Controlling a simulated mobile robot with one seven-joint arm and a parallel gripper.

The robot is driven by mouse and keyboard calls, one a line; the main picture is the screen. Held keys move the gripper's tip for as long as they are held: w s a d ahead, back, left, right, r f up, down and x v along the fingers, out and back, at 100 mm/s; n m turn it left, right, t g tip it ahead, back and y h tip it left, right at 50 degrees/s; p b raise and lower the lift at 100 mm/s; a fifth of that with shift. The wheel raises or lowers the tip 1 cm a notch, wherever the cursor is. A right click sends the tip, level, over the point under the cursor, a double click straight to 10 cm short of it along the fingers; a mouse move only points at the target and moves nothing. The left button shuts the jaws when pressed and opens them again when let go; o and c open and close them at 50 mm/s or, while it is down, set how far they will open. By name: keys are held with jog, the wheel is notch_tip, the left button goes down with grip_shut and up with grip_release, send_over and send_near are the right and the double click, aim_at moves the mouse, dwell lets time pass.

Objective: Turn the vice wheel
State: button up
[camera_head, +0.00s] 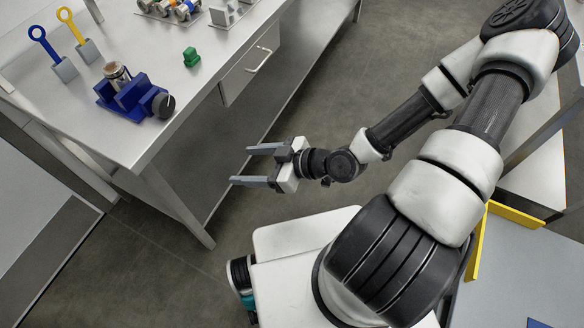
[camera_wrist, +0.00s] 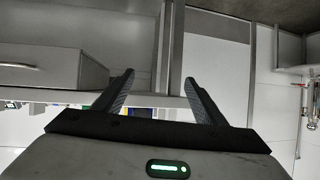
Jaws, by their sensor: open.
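The blue vice (camera_head: 128,97) stands on the metal table near its front corner, with a metallic cylindrical part between its jaws. Its dark round wheel (camera_head: 163,105) is on the vice's right end, facing the table's front edge. My gripper (camera_head: 250,166) is open and empty, off the table's front side, to the right of and below the wheel in the head view. In the wrist view my gripper (camera_wrist: 160,88) shows two spread fingers with nothing between them. The wheel cannot be made out in the wrist view.
The metal table (camera_head: 150,45) has a drawer with a handle (camera_head: 258,60) and a leg at its corner. A green block (camera_head: 191,57) and blue and yellow ring-topped tools (camera_head: 76,28) sit on it. Open floor lies between the table and my base.

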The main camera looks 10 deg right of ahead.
jog(key=s+d+f+g+h, duration=0.1)
jog(key=d+f+g+h, duration=0.2)
jog(key=d, duration=0.7)
jog(key=shift+s+d+f+m+h, duration=0.25)
jog(key=shift+f+h, duration=0.3)
jog(key=shift+h, duration=0.85)
jog(key=shift+w, duration=0.15)
